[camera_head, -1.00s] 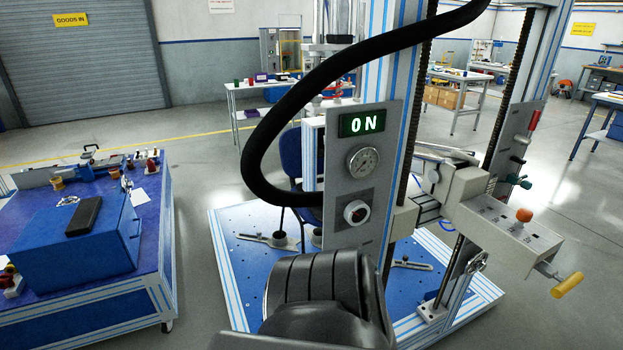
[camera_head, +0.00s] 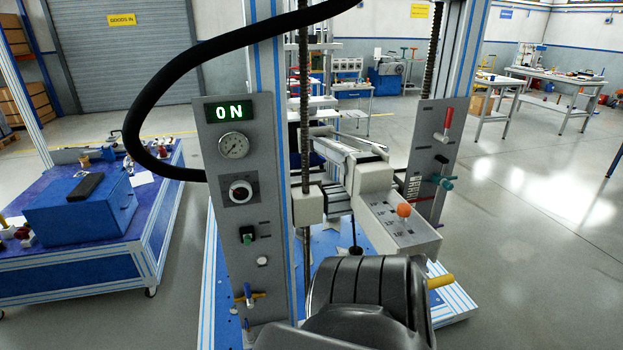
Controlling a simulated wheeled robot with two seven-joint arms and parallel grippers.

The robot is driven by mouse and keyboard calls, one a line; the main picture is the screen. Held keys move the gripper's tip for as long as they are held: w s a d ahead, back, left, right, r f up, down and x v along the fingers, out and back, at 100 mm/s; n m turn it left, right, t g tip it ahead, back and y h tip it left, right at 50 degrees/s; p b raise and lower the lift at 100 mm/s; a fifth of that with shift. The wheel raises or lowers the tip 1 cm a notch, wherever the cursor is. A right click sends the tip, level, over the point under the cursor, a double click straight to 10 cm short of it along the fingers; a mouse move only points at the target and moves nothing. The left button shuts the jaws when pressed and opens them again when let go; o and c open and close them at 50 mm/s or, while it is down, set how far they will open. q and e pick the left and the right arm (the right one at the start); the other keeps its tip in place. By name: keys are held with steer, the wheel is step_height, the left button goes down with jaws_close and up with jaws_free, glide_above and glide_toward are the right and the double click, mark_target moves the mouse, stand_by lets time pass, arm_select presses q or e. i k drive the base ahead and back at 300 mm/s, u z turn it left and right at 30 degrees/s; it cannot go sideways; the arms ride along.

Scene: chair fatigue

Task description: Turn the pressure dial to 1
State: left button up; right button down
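A grey control panel (camera_head: 232,250) stands upright on the test frame at the centre left. A green lit display (camera_head: 225,111) at its top reads ON. Under the gauge, a round knob-like dial (camera_head: 240,191) with a white rim sits on a dark square plate. Its markings are too small to read. I cannot tell which of these round parts is the pressure dial. Neither gripper shows. A dark, ribbed part of my own arm fills the bottom centre, right of the panel.
Lower on the panel are a green button (camera_head: 247,238) and a blue-and-yellow valve handle (camera_head: 249,295). A thick black hose (camera_head: 160,95) arcs left of the panel. A grey box with an orange knob (camera_head: 403,210) is to the right. A blue-topped cart (camera_head: 158,205) stands left; floor between is clear.

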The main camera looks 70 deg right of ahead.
mark_target(240, 192)
steer(key=u, duration=0.05)
steer(key=k, duration=0.45)
steer(key=z, duration=2.45)
